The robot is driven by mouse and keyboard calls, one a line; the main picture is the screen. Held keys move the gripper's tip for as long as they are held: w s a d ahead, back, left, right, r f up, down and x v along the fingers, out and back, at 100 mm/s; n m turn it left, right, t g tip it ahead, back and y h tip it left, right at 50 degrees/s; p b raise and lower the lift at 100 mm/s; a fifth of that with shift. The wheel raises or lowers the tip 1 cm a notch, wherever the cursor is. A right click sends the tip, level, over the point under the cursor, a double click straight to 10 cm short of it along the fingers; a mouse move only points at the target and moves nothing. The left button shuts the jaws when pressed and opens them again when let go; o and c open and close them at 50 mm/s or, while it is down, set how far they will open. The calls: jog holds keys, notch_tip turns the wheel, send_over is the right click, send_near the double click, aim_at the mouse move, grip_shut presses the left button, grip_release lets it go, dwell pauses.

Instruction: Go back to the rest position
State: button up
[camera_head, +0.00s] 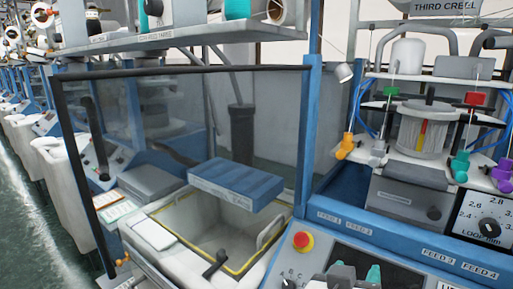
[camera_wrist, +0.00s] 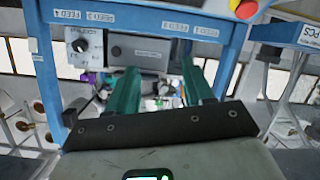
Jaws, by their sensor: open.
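My gripper (camera_wrist: 160,68) shows in the wrist view with its two teal fingers wide apart and nothing between them. In the head view, the gripper's teal fingertips (camera_head: 356,271) show small at the bottom edge, in front of the blue control panel (camera_head: 300,270). The wrist view is tipped over and looks past the fingers at a blue frame (camera_wrist: 215,20) with feed labels and a dial (camera_wrist: 80,46). The gripper appears apart from the machine; the exact gap cannot be told.
A red stop button (camera_head: 303,241) sits on the panel close left of the gripper. An open bin (camera_head: 180,224) with a yellow-lined rim and a blue block (camera_head: 236,182) stands left, behind a dark-framed clear guard (camera_head: 180,71). Yarn feeders (camera_head: 345,147) stand at right. A green aisle floor (camera_head: 35,215) is clear.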

jog(key=s+d+f+n+g+y, duration=0.1)
jog(key=s+d+f+g+y, duration=0.25)
jog(key=f, duration=0.65)
jog(key=s+d+f+n+g+y, duration=0.1)
jog(key=s+d+f+g, duration=0.35)
jog(key=f, duration=0.65)
jog(key=s+d+f+g+y, duration=0.1)
jog(key=s+f+y, duration=0.1)
jog(key=s+f, duration=0.3)
jog(key=s+d+f+g+y, duration=0.1)
jog(key=s+f, duration=0.5)
jog(key=s, duration=0.8)
jog(key=shift+s+d+n+g+y, duration=0.25)
jog(key=shift+d+n+g+y, duration=0.2)
jog(key=shift+d, duration=0.15)
jog(key=shift+f, duration=0.1)
